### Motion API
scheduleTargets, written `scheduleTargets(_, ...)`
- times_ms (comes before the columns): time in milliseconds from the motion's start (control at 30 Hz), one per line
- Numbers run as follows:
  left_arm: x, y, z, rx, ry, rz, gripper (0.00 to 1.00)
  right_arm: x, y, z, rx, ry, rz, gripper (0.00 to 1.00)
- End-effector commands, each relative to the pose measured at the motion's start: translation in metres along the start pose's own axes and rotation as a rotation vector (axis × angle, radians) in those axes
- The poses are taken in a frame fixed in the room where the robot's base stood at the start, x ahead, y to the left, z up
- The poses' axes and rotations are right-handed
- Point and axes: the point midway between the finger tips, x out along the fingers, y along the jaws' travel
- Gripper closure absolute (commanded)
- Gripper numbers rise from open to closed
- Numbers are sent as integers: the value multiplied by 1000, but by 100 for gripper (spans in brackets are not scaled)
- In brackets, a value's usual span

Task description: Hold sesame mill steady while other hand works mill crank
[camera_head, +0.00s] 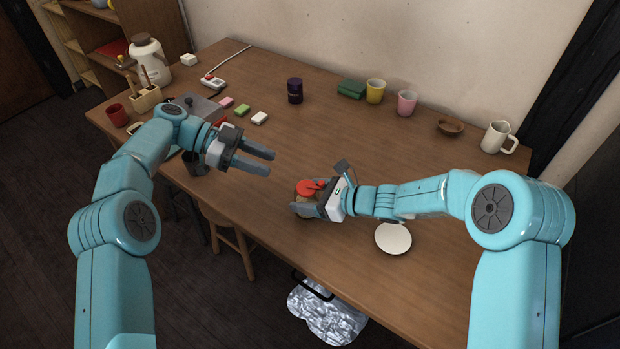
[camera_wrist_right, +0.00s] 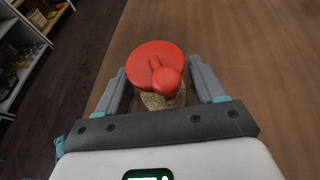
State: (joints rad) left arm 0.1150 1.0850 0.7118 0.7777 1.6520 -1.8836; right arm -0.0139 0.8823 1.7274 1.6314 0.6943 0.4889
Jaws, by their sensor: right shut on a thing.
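The sesame mill has a red top with a crank and knob (camera_head: 309,187) and a clear body with pale seeds, near the table's front edge. In the right wrist view its red top (camera_wrist_right: 152,62) faces the camera, with the seed-filled body (camera_wrist_right: 160,101) below it between the fingers. My right gripper (camera_head: 304,205) is shut on the mill's body, one finger on each side. My left gripper (camera_head: 270,162) is open and empty, above the table to the upper left of the mill, apart from it. Whether the mill's base touches the table is hidden.
A white plate (camera_head: 393,238) lies right of the mill under my right forearm. A dark purple jar (camera_head: 295,90), yellow cup (camera_head: 375,91), pink cup (camera_head: 406,103) and white mug (camera_head: 497,138) stand farther back. The table between the left gripper and the jar is clear.

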Motion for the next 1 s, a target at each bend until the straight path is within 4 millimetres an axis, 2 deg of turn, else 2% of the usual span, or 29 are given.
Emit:
scheduleTargets(167, 29, 2, -2, -1, 2, 10, 61, 0, 0, -1, 1, 2, 1, 71)
scheduleTargets(400, 81, 1, -2, -1, 3, 7, 61, 0, 1, -1, 1, 2, 1, 71)
scheduleTargets(533, 103, 2, -2, -1, 3, 7, 61, 0, 0, -1, 1, 2, 1, 71)
scheduleTargets(733, 118, 1, -2, -2, 3, 4, 61, 0, 0, -1, 1, 2, 1, 71)
scheduleTargets(1000, 120, 1, -2, -2, 3, 4, 61, 0, 1, -1, 1, 2, 1, 71)
